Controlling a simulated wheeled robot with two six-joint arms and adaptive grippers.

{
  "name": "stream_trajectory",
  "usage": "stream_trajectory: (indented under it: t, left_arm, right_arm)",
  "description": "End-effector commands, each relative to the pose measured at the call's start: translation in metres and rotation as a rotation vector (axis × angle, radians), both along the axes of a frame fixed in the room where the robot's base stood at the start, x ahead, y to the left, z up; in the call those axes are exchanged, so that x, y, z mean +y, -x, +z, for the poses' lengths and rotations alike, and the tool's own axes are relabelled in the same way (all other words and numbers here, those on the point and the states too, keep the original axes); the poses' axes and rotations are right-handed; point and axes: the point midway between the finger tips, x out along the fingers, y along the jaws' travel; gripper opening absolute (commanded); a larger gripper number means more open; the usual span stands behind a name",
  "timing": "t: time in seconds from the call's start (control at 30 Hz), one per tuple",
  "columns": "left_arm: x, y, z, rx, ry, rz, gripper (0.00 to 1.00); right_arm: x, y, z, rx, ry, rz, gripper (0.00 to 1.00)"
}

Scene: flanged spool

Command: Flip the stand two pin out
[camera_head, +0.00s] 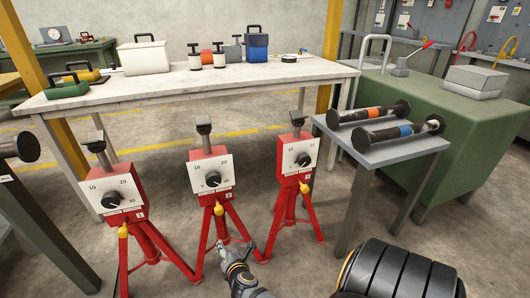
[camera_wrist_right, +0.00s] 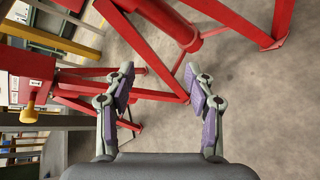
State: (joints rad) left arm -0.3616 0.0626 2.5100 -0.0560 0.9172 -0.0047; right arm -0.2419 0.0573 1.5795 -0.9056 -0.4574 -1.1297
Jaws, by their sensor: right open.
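Three red tripod stands each carry a red box with a white dial face and a yellow pin below it. The middle stand (camera_head: 208,172), which I take as stand two, has its yellow pin (camera_head: 218,208) at the lower front of the box; its small label is too small to read surely. My right gripper (camera_head: 236,247) is open and empty, low in front of the middle stand's legs and below its pin. In the right wrist view a yellow pin (camera_wrist_right: 28,113) shows at the left, outside the open fingers (camera_wrist_right: 158,78). My left gripper is out of view.
The left stand (camera_head: 117,187) and right stand (camera_head: 297,160) flank the middle one. A small grey table (camera_head: 385,150) with two dark spools stands at the right. A long white table (camera_head: 120,92) runs behind. Red legs (camera_wrist_right: 150,95) cross beyond my fingers.

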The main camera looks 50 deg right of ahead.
Motion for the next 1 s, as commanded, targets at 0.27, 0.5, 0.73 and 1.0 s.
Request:
stream_trajectory:
  t: [0.27,0.5,0.73,1.0]
  left_arm:
    - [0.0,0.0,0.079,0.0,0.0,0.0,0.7]
    - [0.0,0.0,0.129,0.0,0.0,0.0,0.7]
    - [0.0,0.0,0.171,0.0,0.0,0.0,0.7]
    - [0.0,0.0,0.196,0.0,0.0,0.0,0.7]
  right_arm:
    - [0.009,0.053,-0.019,0.097,-0.335,-0.153,0.55]
    - [0.017,0.107,-0.036,0.164,-0.58,-0.333,0.55]
    - [0.022,0.159,-0.042,0.21,-0.766,-0.52,0.55]
    - [0.026,0.198,-0.046,0.232,-0.884,-0.67,0.55]
